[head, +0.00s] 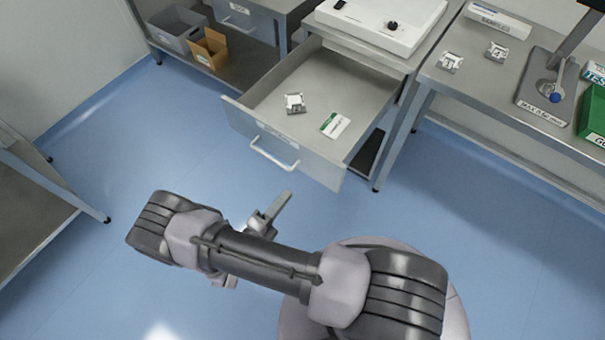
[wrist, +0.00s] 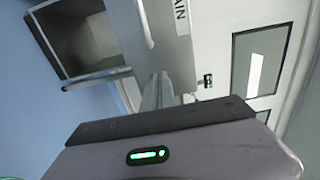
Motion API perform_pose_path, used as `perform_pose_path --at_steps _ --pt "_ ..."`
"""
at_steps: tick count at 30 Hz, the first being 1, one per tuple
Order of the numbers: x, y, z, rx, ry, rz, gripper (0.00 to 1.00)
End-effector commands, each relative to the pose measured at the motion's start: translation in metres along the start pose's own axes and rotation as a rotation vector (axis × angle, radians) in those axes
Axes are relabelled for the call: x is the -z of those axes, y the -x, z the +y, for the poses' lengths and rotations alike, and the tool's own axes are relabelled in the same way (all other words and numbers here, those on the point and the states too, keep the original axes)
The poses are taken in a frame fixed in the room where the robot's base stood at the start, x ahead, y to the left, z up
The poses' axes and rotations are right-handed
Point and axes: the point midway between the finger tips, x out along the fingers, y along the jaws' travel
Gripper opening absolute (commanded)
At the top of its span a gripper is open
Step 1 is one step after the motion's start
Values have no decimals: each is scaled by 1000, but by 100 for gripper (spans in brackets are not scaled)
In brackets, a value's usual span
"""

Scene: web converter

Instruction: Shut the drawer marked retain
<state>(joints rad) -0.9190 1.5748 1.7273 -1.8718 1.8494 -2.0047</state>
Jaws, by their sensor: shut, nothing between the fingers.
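The drawer (head: 310,160) stands pulled well out of its bench in the head view, with a bar handle (head: 274,156) and a label too small to read there. In the wrist view its front (wrist: 203,45) shows lettering ending in "AIN" beside the handle (wrist: 146,22). A small silvery piece (head: 295,103) and a green and white packet (head: 335,125) lie inside it. My gripper (head: 286,199) is shut and empty, in front of the drawer front and below the handle in the picture. In the wrist view its fingers (wrist: 158,90) point towards the drawer front; contact cannot be told.
Another drawer (head: 245,17), closed, is at the upper left, above a shelf with a grey bin (head: 172,35) and a cardboard box (head: 209,48). A bench (head: 480,80) with a stand and a green box (head: 595,115) is at right. Blue floor (head: 120,140) is clear at left.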

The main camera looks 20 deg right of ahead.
Motion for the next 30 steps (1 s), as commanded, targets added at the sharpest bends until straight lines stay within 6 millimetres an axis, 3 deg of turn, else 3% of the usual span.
perform_pose_path --at_steps 9,15,30 --pt "2 -69 2 -1 -2 7 0" --pt "1 -97 1 -2 -2 5 0" --pt "1 -104 0 -1 -2 3 0"
